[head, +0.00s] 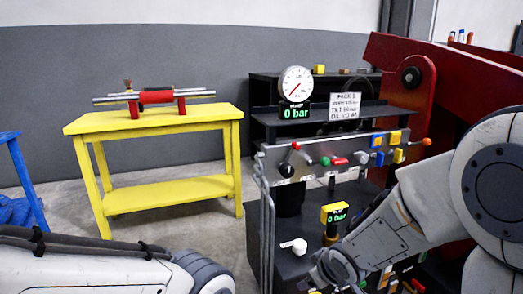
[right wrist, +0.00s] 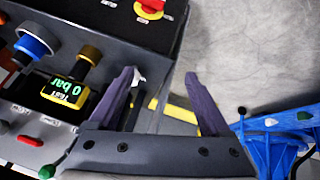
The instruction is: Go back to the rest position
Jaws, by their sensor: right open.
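My right arm comes in from the right in the head view, reaching down over the front of the control console (head: 340,152). Its wrist is low beside a small yellow gauge reading 0 bar (head: 334,213). In the right wrist view my right gripper (right wrist: 161,75) has its two dark fingers spread apart, with nothing between them. The console edge lies to its left and grey floor is visible beyond. My left arm shows only as a white link at the lower left of the head view; its gripper is out of the picture.
A large red frame (head: 380,60) stands behind my right arm. A round dial (head: 295,84) stands on the console's upper shelf. A yellow table (head: 215,120) holds a red-and-silver cylinder (head: 156,97). A blue stand (head: 22,180) is at the left edge. Floor between them is clear.

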